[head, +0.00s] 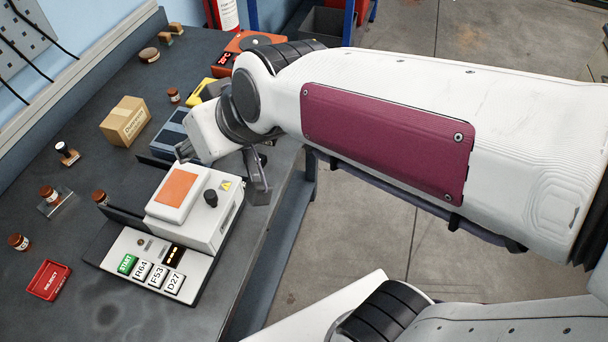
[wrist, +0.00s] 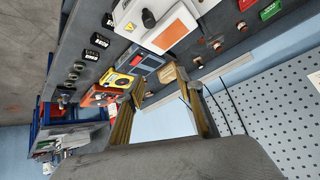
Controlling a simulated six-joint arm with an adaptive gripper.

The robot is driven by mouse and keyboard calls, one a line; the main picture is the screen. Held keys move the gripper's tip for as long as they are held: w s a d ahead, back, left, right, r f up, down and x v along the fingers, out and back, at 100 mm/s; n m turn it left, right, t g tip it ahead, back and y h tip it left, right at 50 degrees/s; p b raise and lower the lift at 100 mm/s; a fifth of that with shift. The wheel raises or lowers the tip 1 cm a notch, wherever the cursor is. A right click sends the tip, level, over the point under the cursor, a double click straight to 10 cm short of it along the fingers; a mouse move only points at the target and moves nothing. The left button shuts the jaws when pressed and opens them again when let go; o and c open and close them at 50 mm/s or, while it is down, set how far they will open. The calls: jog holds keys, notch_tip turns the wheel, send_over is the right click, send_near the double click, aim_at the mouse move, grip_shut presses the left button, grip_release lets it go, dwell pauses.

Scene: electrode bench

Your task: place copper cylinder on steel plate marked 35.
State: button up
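Several small copper-brown cylinders with pale bands stand on the bench in the head view: one on a clear plate (head: 47,192), one at the left (head: 18,242), one beside the white device (head: 100,197) and one farther back (head: 173,95). I cannot tell which is the task's one. A small banded piece (head: 66,154) also stands there. No plate reads as 35; small dark pieces with white labels (wrist: 98,41) in the wrist view are too small to read. My gripper (wrist: 159,82) is open and empty, above the bench beside the white device; the arm hides part of the bench.
The white device (head: 215,215) with an orange top and black knob stands by a panel (head: 190,293) of labelled keys. A red reject tray (head: 49,280), cardboard box (head: 126,121), yellow meter (head: 202,92) and orange device (head: 245,45) are around.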

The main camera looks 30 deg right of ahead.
jog(key=s+d+f+m+g+h, duration=0.1)
jog(key=s+d+f+m+h, duration=0.1)
jog(key=s+d, duration=1)
jog(key=shift+s+f+g+h, duration=0.4)
jog(key=shift+s+h, duration=0.05)
jog(key=shift+h, duration=0.25)
